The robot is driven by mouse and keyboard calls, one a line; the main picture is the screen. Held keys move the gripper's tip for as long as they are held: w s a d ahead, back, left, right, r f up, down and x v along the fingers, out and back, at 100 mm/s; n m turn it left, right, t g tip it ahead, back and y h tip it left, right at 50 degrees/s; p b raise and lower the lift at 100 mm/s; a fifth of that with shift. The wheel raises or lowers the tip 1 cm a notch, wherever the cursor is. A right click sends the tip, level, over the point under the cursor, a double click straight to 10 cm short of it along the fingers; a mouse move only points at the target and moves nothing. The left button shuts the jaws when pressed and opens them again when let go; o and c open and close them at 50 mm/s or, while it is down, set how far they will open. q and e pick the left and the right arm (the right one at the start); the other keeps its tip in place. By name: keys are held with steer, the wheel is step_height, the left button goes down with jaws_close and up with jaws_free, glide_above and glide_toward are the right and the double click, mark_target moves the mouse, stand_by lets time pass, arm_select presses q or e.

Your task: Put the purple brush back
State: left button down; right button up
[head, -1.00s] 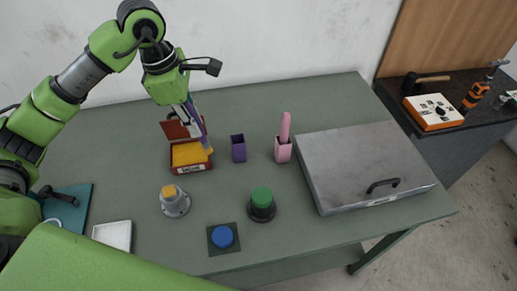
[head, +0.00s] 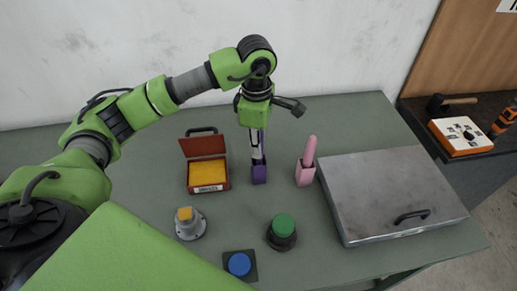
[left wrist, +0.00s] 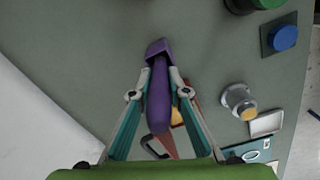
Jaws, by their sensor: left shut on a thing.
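The purple brush (left wrist: 159,98) runs between the fingers of my left gripper (left wrist: 158,82) in the left wrist view. My left gripper (head: 257,152) is shut on it and points down in the head view, directly above the small purple holder (head: 259,175). The holder also shows in the left wrist view (left wrist: 156,46). The brush's far end meets the holder's mouth; how deep it sits inside is hidden. My right gripper is not in view.
A pink holder (head: 304,177) with a pink brush (head: 309,151) stands just right. An open red box (head: 222,182) with a yellow inside is left. A metal case (head: 388,186) lies at the right. Yellow, green and blue buttons stand toward the front.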

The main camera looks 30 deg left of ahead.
mark_target(258, 162)
arm_select(q)
step_height(258, 162, down, 2)
steer(key=shift+f+p, duration=0.15)
steer(key=shift+p, duration=0.2)
steer(key=shift+f, duration=0.1)
steer(key=shift+f+b, duration=0.2)
steer(key=shift+b, duration=0.1)
steer(key=c, duration=2)
jaws_free()
steer(key=shift+r, duration=0.1)
steer(key=shift+o, duration=0.4)
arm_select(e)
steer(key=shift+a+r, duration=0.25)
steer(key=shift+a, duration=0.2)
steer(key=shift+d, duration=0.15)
